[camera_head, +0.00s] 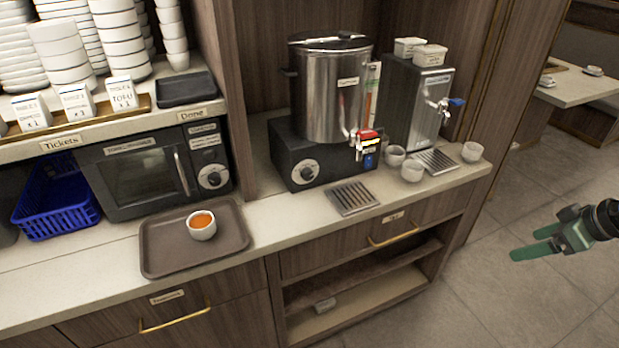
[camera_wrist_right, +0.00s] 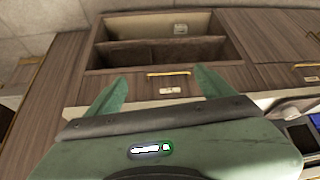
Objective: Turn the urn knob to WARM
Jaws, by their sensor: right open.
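The steel urn (camera_head: 330,100) stands on a black base (camera_head: 283,165) on the counter in the head view. Its round knob (camera_head: 307,172) is on the front of the base; the knob's setting is too small to read. A red-handled tap (camera_head: 366,137) is on the urn's lower right. My right gripper (camera_head: 529,244) is open and empty, over the floor to the right of the counter and well apart from the knob. In the right wrist view its two green fingers (camera_wrist_right: 160,88) are spread, with nothing between them. My left gripper does not show.
A metal drip grate (camera_head: 353,197) lies in front of the urn. White cups (camera_head: 412,171) and a steel dispenser (camera_head: 418,103) with a blue-handled tap stand right of it. A tray (camera_head: 160,247) with a cup of orange liquid (camera_head: 202,225) lies left, before a microwave (camera_head: 150,170).

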